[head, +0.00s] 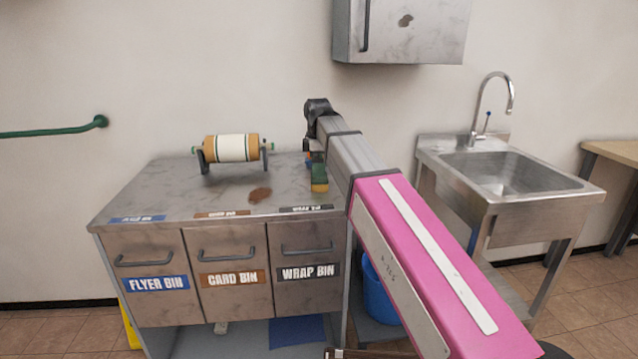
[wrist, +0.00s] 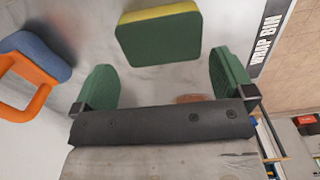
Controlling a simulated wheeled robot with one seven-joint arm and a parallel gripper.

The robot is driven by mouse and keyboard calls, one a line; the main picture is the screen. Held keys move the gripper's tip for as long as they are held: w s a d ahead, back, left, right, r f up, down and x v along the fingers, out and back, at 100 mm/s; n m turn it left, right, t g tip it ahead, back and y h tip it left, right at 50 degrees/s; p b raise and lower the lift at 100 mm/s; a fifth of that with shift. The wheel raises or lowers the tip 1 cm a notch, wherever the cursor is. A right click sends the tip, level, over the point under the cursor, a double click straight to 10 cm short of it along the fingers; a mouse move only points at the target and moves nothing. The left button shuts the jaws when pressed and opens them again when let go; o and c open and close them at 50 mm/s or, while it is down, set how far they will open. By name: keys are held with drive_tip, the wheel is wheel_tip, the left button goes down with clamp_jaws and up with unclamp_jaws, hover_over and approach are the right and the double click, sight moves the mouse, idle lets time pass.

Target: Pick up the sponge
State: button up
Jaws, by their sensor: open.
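The sponge (wrist: 158,38) is a green block with a yellow layer along one side. It lies on the grey metal counter, and in the head view it shows at the counter's right part (head: 320,180), beside my arm. My gripper (wrist: 164,82) is open above the counter, with its two green pads spread apart and nothing between them. In the wrist view the sponge lies beyond the pads, roughly centred on the gap between them. In the head view my arm hides most of the gripper.
A blue and orange object (wrist: 35,65) lies on the counter near the sponge. A roll on a holder (head: 231,148) stands at the counter's back left. A brown stain (head: 260,194) marks the top. A wall cabinet (head: 420,30) hangs above; a sink (head: 500,170) stands right.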

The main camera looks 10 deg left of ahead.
drive_tip(key=f, duration=0.5)
drive_tip(key=shift+d, duration=0.25)
drive_tip(key=c, duration=0.5)
drive_tip(key=shift+c, duration=0.2)
drive_tip(key=shift+r, duration=0.1)
drive_tip(key=shift+r, duration=0.55)
wheel_tip(320, 180, up, 2)
drive_tip(key=shift+r, duration=0.2)
drive_tip(key=s+a+r, duration=0.6)
drive_tip(key=s+r, duration=0.1)
drive_tip(key=s, duration=0.3)
drive_tip(key=shift+a+r, duration=0.2)
drive_tip(key=shift+a, duration=0.05)
drive_tip(key=shift+w, duration=0.1)
